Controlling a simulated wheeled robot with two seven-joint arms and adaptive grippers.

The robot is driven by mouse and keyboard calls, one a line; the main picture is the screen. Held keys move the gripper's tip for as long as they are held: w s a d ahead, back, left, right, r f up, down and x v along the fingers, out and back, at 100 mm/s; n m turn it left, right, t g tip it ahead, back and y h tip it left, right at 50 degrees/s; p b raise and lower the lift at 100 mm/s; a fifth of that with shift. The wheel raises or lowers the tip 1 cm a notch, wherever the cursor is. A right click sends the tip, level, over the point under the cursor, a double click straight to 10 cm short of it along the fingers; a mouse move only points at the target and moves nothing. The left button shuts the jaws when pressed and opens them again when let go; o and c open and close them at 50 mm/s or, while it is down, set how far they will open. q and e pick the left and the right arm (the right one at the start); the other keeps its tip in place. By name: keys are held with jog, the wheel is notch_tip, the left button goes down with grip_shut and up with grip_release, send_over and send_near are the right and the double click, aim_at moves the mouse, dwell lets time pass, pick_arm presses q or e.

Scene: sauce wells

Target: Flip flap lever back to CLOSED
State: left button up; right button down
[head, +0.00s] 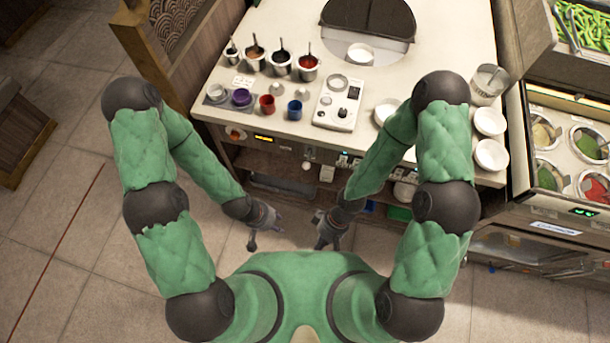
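A white control panel (325,119) lies on the counter, with a round dial, a dark display and a small dark knob. I cannot make out which part is the flap lever, or any CLOSED label. A dark, split round flap (367,18) stands at the back of the counter, over a pale round area holding a white bowl (361,54). My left gripper (266,236) and my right gripper (318,231) hang in front of the counter, below its front edge. Both have their fingers apart and look empty. Neither touches the panel.
Metal sauce pots (308,68) with ladles stand at the counter's left. Purple, red (267,105) and blue (294,110) cups stand before them. White bowls (491,155) and a clear jug (488,82) are at the right. A food-well unit (560,110) adjoins the right side.

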jog(key=d+f+n+h+b, duration=0.5)
jog(key=d+f+n+h, duration=0.15)
jog(key=n, duration=0.55)
jog(key=w+f+n+t+h+b, duration=0.3)
jog(key=w+n+t, duration=0.4)
jog(key=w, duration=0.3)
jog(key=w+a+r+n+t+y+b, duration=0.3)
jog(key=w+a+n+t, duration=0.3)
jog(key=w+a+t, duration=0.3)
jog(key=a+r+y, duration=0.1)
jog(key=a, duration=0.3)
jog(key=shift+w+n, duration=0.3)
jog(key=shift+n, duration=0.1)
